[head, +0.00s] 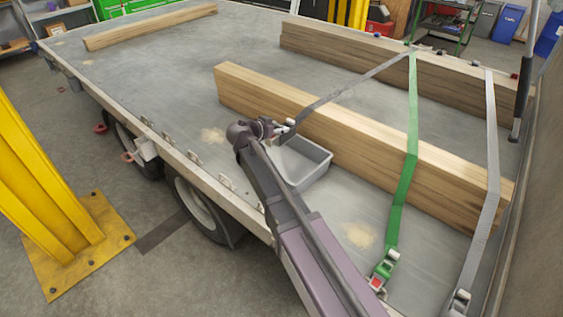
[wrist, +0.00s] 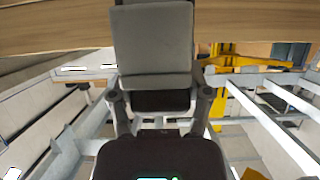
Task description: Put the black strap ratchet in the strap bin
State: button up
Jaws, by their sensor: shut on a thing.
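The black strap (head: 350,85) runs from the far beam over the near beam, down to its ratchet (head: 287,128). My gripper (head: 276,130) is shut on this ratchet, beside the near beam and close above the back edge of the bin. In the wrist view, the ratchet (wrist: 160,101) sits between the two fingers (wrist: 161,108), with a wide dark grey piece (wrist: 152,45) beyond it. The strap bin, a grey open box (head: 311,177), stands on the trailer bed. My arm hides its left side; the part of its inside that shows looks empty.
The near wooden beam (head: 340,135) lies right behind the bin. A green strap (head: 412,130) with a ratchet (head: 384,268) and a light grey strap (head: 491,150) cross the beams to the right.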

aim_at(275, 143)
jog(key=shift+f+b, duration=3.05)
jog(key=shift+f, duration=0.1)
jog(key=shift+f, duration=0.1)
jog(key=shift+f+b, duration=1.75)
jog(key=shift+b, duration=0.15)
jog(key=shift+f+b, duration=0.6)
jog(key=o, duration=1.3)
jog(key=shift+o, duration=0.2)
jog(key=shift+r, duration=0.15)
jog(key=p+v, duration=0.6)
jog(key=v, duration=0.6)
jog(key=shift+r, duration=0.45)
